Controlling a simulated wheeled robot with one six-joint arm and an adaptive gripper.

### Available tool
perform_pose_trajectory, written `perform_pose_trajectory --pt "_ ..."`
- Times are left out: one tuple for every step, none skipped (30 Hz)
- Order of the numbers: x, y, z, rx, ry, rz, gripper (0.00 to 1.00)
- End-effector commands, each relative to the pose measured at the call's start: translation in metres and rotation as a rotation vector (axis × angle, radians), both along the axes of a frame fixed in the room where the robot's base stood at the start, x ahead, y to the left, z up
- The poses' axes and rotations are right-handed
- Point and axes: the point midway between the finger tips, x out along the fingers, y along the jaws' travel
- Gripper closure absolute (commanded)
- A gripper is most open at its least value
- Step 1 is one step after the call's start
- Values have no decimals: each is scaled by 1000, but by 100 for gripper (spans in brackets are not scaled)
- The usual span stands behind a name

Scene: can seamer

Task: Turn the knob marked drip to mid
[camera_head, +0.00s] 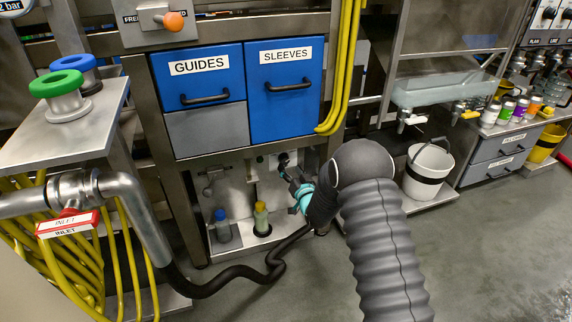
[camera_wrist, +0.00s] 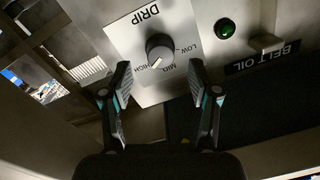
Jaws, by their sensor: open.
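The drip knob (camera_wrist: 160,47) is a dark round knob on a white plate (camera_wrist: 125,38) lettered DRIP, LOW, MID and HIGH, seen upside down in the wrist view. Its white mark points down and slightly left in the picture, seemingly nearer HIGH than MID. My gripper (camera_wrist: 160,74) is open and empty, one finger on each side below the knob. It appears apart from the knob. In the head view my gripper (camera_head: 299,190) is at the recess under the blue drawers, and the knob cannot be made out there.
A green lamp (camera_wrist: 225,28) and a switch (camera_wrist: 267,43) over a BELT OIL label sit right of the knob. In the head view, two bottles (camera_head: 261,219) stand in the recess below my gripper. A black hose (camera_head: 235,288) and blue drawers (camera_head: 285,95) are close by.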

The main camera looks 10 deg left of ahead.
Motion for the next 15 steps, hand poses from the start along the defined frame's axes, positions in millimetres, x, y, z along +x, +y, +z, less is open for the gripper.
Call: perform_pose_trajectory --pt "7 5 -1 1 -1 1 39" --pt "11 8 0 1 -2 1 39" --pt "16 11 -1 0 0 1 39" --pt "19 14 -1 1 -1 1 39" --pt "22 16 -1 0 0 1 39" --pt "26 18 -1 0 0 1 39" --pt "28 19 -1 0 0 1 39" --pt "30 21 0 0 0 1 39" --pt "32 22 0 0 -2 1 39" --pt "34 23 0 -1 -1 1 39" --pt "35 24 0 0 0 1 39" --pt "36 24 -1 -1 1 0 39" --pt "36 25 -1 -1 1 0 39" --pt "37 25 0 -1 1 0 39" --pt "37 25 0 -1 1 0 39"
